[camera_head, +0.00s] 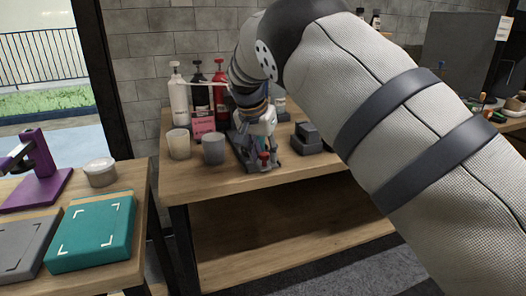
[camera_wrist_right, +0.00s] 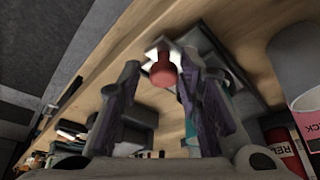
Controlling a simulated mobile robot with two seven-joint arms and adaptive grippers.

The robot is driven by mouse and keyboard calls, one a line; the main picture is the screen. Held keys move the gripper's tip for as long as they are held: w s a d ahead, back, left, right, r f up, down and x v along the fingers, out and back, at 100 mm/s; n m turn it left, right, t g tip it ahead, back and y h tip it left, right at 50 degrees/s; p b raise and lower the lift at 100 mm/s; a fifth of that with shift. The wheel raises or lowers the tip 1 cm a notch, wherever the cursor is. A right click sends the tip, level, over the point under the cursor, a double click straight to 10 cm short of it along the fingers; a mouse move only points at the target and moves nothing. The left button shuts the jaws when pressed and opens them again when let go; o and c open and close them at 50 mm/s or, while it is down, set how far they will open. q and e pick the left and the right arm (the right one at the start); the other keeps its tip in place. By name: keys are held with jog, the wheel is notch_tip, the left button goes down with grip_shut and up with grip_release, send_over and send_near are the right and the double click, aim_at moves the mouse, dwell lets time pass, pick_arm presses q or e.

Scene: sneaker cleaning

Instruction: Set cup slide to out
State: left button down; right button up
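A small device (camera_head: 241,152) with a red knob (camera_head: 264,157) at its front stands on the back wooden table; I take it to hold the cup slide. My right gripper (camera_head: 262,130) is over it, pointing down, and hides much of it. In the right wrist view the red knob (camera_wrist_right: 163,72) shows in the gap between the fingertips of the right gripper (camera_wrist_right: 157,66). The fingers are apart on both sides of the knob; I cannot tell if either touches it. How far the slide is out cannot be told. My left gripper is not in view.
Two cups, a white one (camera_head: 178,144) and a grey one (camera_head: 214,148), stand left of the device. Pump bottles (camera_head: 179,101) stand behind, near the brick wall. A dark block (camera_head: 307,138) is just right. The front table (camera_head: 119,274) holds a teal box (camera_head: 92,231).

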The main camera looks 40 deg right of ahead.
jog(key=v, duration=1.2)
